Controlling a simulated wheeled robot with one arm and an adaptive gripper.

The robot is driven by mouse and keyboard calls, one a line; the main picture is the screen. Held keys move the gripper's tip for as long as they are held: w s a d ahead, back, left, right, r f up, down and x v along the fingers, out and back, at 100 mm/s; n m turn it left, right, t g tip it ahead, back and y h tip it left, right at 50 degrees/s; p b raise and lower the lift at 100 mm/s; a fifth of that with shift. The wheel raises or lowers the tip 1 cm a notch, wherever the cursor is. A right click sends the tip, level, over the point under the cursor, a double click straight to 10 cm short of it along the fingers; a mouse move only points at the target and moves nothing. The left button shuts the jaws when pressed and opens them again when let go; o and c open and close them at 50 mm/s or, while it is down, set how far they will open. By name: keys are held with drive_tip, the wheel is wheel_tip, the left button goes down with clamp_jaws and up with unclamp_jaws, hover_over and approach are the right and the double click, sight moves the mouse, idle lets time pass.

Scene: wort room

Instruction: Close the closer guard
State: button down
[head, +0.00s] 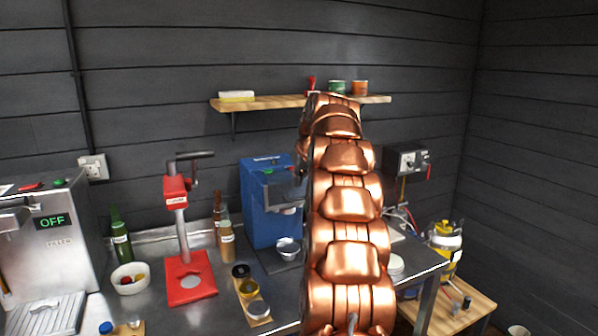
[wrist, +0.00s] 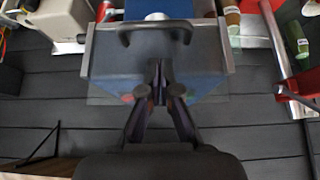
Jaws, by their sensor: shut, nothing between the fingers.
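The closer is the blue machine (head: 268,205) on the steel bench, left of my arm in the head view. In the wrist view its blue body (wrist: 195,85) shows behind a see-through grey guard (wrist: 108,62) with a dark bar handle (wrist: 155,28). My gripper (wrist: 158,68) is shut and empty, with its fingertips over the guard's middle, just below the handle in the picture. I cannot tell whether they touch it. In the head view my copper arm hides most of the gripper and the machine's right side. How far the guard stands open is unclear.
A red press (head: 190,275) stands left of the closer, with bottles (head: 226,240) between. A metal cup (head: 287,248) and a wooden board of small tins (head: 258,308) are in front. A wall shelf (head: 270,103) is above. A yellow-topped canister (head: 445,240) stands right.

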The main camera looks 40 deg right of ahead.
drive_tip(key=shift+s+a+f+p, duration=0.1)
drive_tip(key=shift+s+f+p, duration=0.15)
drive_tip(key=shift+f, duration=0.55)
drive_tip(key=shift+s+f+p, duration=0.15)
drive_tip(key=shift+f+p, duration=0.15)
drive_tip(key=shift+f, duration=0.45)
wheel_tip(320, 180, down, 12)
drive_tip(key=b, duration=0.8)
drive_tip(key=shift+r, duration=0.1)
drive_tip(key=w+r+b+v, duration=0.1)
drive_tip(key=w+v, duration=0.1)
drive_tip(key=v, duration=1.1)
drive_tip(key=shift+w+d+r, duration=0.25)
drive_tip(key=shift+d+r, duration=0.1)
drive_tip(key=shift+r, duration=0.05)
